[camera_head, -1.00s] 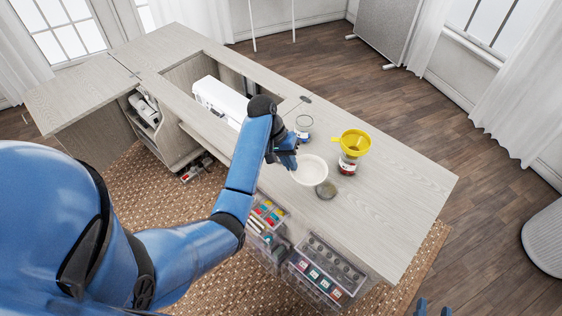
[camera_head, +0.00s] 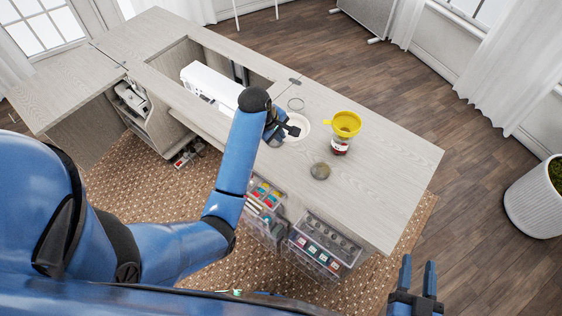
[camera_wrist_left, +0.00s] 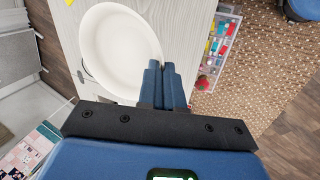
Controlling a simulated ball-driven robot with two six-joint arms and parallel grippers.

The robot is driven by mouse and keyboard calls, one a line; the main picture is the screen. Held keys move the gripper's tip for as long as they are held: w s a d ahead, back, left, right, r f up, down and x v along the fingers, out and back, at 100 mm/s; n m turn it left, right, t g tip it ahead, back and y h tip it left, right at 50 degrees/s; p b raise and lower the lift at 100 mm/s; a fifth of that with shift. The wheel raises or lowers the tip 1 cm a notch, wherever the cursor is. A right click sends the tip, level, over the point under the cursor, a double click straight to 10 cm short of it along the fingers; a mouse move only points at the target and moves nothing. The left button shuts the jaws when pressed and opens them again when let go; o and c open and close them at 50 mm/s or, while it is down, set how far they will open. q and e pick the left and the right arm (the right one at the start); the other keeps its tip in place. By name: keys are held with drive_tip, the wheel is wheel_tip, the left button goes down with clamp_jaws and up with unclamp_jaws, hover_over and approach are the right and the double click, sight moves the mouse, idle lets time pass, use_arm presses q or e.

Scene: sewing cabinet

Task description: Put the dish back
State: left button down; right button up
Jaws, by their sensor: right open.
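The white dish (camera_head: 299,124) is beside the clear jar on the cabinet top and partly covers it. In the left wrist view the dish (camera_wrist_left: 112,40) is a shallow round bowl, seen from above. My left gripper (camera_head: 290,130) is at the dish's near-left side in the head view. Its fingers (camera_wrist_left: 165,78) are close together at the dish's rim and appear shut on it. I cannot tell how high the dish is above the top. My right gripper (camera_head: 420,278) is open and empty at the bottom right, away from the cabinet.
The clear jar (camera_head: 295,104) stands behind the dish. A white sewing machine (camera_head: 212,84) sits in the cabinet opening. The right end of the top is clear.

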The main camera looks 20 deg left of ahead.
use_arm(q)
wheel_tip(320, 180, down, 16)
drive_tip(key=shift+d+f+p, duration=0.1)
drive_tip(key=shift+p, duration=0.2)
idle(0.4)
drive_tip(key=c, duration=1.8)
unclamp_jaws()
drive_tip(key=shift+f, duration=0.1)
drive_tip(key=o, duration=0.5)
